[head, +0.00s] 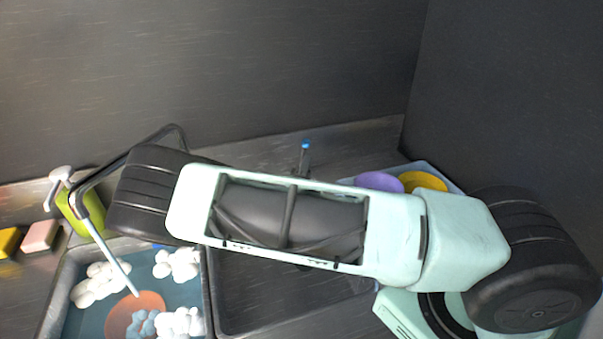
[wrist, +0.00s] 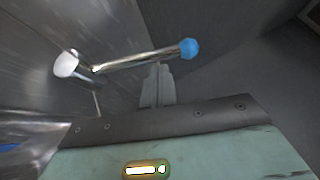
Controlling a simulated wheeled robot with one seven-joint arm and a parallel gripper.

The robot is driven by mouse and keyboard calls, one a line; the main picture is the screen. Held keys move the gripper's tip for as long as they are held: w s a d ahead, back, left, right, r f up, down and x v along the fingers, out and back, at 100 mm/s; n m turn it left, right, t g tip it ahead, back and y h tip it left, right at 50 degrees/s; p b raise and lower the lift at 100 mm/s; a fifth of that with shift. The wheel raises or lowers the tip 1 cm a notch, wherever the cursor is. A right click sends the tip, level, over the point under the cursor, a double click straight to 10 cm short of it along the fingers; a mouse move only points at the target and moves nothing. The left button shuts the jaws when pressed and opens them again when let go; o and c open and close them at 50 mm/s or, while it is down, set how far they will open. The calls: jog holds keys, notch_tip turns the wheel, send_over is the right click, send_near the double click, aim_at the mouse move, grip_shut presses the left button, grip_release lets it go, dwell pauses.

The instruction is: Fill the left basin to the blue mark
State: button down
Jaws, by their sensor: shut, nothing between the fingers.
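The left basin (head: 49,303) holds blue-green water with white foam clumps (head: 98,283) and an orange bowl (head: 122,314). A dark faucet spout (head: 175,130) arches over it, and a pale stream (head: 120,268) runs from its end into the basin. A small blue patch (head: 159,246) shows at the basin's back wall; I cannot tell if it is the mark. A blue-tipped tap handle (head: 305,146) stands behind the basins, and also shows in the wrist view (wrist: 188,48). My gripper (wrist: 157,70) is shut and empty, just below the handle's metal bar; contact is unclear. My arm hides it in the head view.
The right basin (head: 250,300) is partly hidden under my arm. Purple (head: 380,181) and yellow (head: 424,181) bowls sit at the back right. A green soap bottle (head: 78,215) and yellow (head: 9,241) and pink (head: 41,235) sponges stand at left. A dark wall is close behind.

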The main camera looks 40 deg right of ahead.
aim_at(303, 152)
jog(key=shift+w+d, duration=0.15)
jog(key=r+p, duration=0.1)
jog(key=p, duration=0.1)
jog(key=w+r+n+y+p, duration=0.1)
jog(key=p, duration=0.1)
jog(key=shift+w+d+g+p, duration=0.2)
jog(key=shift+d+g+p, duration=0.05)
jog(key=shift+g+p, duration=0.05)
jog(key=shift+w+d+r+n+g+y+p, duration=0.15)
jog(key=shift+w+n+g+y+p, duration=0.25)
jog(key=shift+p, duration=0.35)
jog(key=shift+w+d, duration=0.15)
jog(key=shift+w, duration=0.5)
